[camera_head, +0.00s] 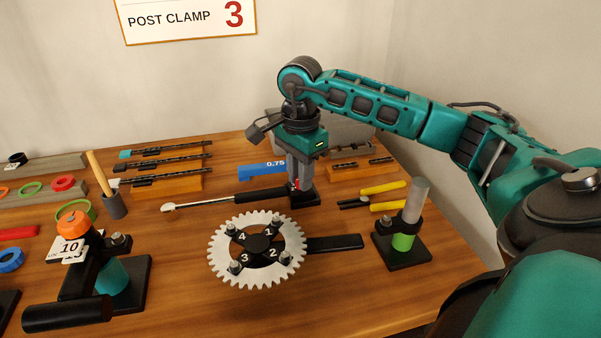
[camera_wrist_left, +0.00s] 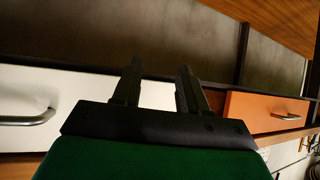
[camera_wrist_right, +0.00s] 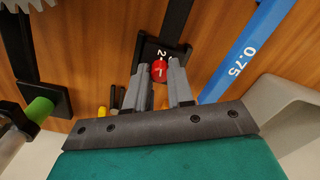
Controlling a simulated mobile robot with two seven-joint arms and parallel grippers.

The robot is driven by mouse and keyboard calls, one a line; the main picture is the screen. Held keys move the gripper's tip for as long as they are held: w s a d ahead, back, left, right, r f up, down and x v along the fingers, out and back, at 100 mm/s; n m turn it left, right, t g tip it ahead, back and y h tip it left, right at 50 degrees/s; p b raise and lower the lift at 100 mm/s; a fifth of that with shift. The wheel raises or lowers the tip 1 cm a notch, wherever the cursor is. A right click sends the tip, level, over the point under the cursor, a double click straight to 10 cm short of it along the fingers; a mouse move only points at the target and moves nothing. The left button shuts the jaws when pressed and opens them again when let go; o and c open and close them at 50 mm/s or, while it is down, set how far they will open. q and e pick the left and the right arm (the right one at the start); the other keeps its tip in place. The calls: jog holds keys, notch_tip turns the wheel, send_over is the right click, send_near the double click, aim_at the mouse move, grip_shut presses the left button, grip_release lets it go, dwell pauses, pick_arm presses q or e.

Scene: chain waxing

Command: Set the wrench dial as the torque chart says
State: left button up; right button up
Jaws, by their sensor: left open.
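The wrench (camera_head: 215,201) lies behind the toothed ring, its silver head to the left and black handle to the right. The handle ends at a black block (camera_head: 305,202) with the red dial (camera_wrist_right: 159,69) and white marks, of which a 2 reads clearly. My right gripper (camera_wrist_right: 161,66) points down at the dial, a fingertip on either side and seemingly touching it. The fingers hide part of the dial, so its setting is unclear. My left gripper (camera_wrist_left: 158,70) is open and empty by the drawers. A wall sign (camera_head: 185,20) reads "POST CLAMP 3"; its top is cut off.
A toothed ring (camera_head: 217,243) with posts numbered 1 to 4 sits in front. A blue bar marked 0.75 (camera_wrist_right: 245,52) lies close to my right gripper. A post stand (camera_head: 402,258) and yellow-handled pliers (camera_head: 384,187) are to the right. A stand tagged 10 (camera_head: 69,247) is at left.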

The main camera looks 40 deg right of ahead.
grip_shut()
jog(key=shift+m, duration=0.3)
jog(key=m, duration=0.5)
jog(key=shift+m+p, duration=0.3)
jog(key=shift+p, duration=0.05)
jog(key=m, duration=0.6)
jog(key=shift+p, duration=0.3)
jog(key=o, duration=0.5)
grip_release()
notch_tip(320, 180, up, 13)
jog(key=shift+p, duration=0.4)
